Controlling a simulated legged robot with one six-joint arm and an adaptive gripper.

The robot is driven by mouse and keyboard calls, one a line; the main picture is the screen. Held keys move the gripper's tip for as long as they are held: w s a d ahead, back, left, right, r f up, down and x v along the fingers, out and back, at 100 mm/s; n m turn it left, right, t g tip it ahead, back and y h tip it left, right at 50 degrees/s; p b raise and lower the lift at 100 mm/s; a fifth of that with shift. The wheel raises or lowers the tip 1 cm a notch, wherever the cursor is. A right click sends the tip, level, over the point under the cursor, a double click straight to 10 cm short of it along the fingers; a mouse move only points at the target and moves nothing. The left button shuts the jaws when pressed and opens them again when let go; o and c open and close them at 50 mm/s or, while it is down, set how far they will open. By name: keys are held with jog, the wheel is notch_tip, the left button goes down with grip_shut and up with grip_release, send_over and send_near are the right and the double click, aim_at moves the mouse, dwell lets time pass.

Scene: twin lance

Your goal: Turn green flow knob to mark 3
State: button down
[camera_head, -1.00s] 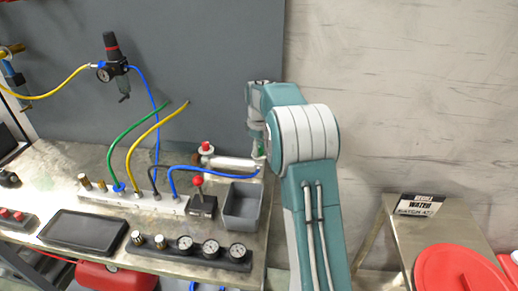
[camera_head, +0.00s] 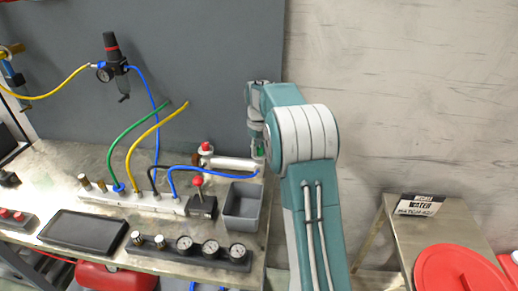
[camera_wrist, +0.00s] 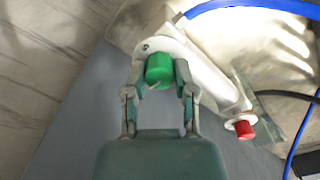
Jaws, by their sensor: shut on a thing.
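The green flow knob (camera_wrist: 159,68) sits at the end of a white cylinder-shaped body (camera_wrist: 212,76) in the wrist view. A short pale line shows on the knob's lower edge; no numbered marks can be read. My gripper (camera_wrist: 160,72) is shut on the knob, one finger on each side. In the head view the white body (camera_head: 232,163) lies at the bench's back right, and a bit of green knob (camera_head: 260,151) shows beside my gripper (camera_head: 257,147). My arm hides part of that area.
A red button (camera_wrist: 244,130) sits on the white body's other end. A blue hose (camera_head: 210,171) runs close in front of it. A grey bin (camera_head: 243,206) and a red-knobbed lever box (camera_head: 201,205) stand nearer. A grey panel (camera_head: 215,70) rises behind.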

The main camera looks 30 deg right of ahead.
jog(key=shift+f, duration=0.15)
jog(key=shift+c, duration=2.1)
grip_release()
jog(key=shift+w, duration=0.1)
notch_tip(320, 180, up, 12)
jog(key=shift+a, duration=0.1)
